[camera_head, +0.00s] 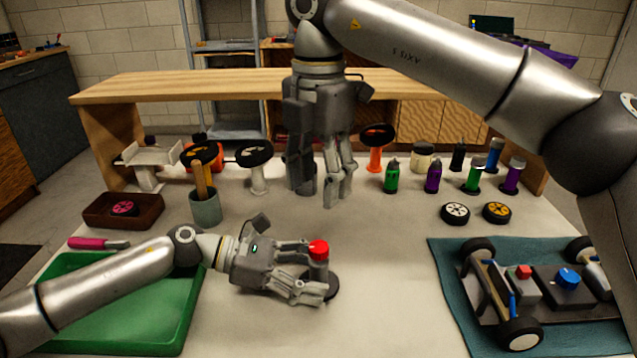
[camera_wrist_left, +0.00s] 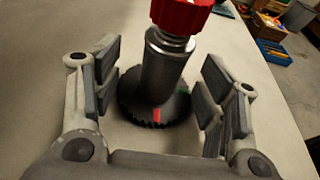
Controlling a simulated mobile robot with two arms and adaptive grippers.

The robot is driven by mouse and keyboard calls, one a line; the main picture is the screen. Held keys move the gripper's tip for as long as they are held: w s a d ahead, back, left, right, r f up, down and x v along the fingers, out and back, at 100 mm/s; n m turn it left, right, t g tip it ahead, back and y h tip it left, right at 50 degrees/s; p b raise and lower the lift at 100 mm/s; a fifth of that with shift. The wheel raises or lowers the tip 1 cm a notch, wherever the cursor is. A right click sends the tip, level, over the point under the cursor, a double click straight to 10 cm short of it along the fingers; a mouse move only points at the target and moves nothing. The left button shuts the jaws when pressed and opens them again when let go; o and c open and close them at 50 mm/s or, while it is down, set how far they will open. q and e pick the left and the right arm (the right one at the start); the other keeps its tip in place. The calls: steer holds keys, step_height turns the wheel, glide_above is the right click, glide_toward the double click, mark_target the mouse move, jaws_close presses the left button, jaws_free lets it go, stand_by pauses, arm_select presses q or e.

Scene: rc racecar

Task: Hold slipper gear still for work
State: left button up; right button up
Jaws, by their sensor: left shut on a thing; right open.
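The slipper gear is a dark toothed disc (camera_head: 334,286) lying on the table, with a grey metal shaft standing on it and a red cap (camera_head: 318,249) on top. In the left wrist view the dark gear (camera_wrist_left: 150,112) has a short red mark on its near side; the shaft leans slightly. My left gripper (camera_head: 316,271) is low at the table, its fingers on both sides of the shaft and shut on the slipper gear. In the wrist view the contact itself is not clear. My right gripper (camera_head: 338,192) hangs open and empty above the table's middle, behind the gear.
A green tray (camera_head: 178,318) lies under my left arm. A teal mat (camera_head: 449,318) with the car chassis (camera_head: 540,290) is at the right. The table between gear and mat is clear.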

arm_select(q)
steer(key=o, duration=1)
steer(key=shift+o, duration=0.2)
steer(key=v, duration=1.2)
steer(key=shift+s, duration=0.1)
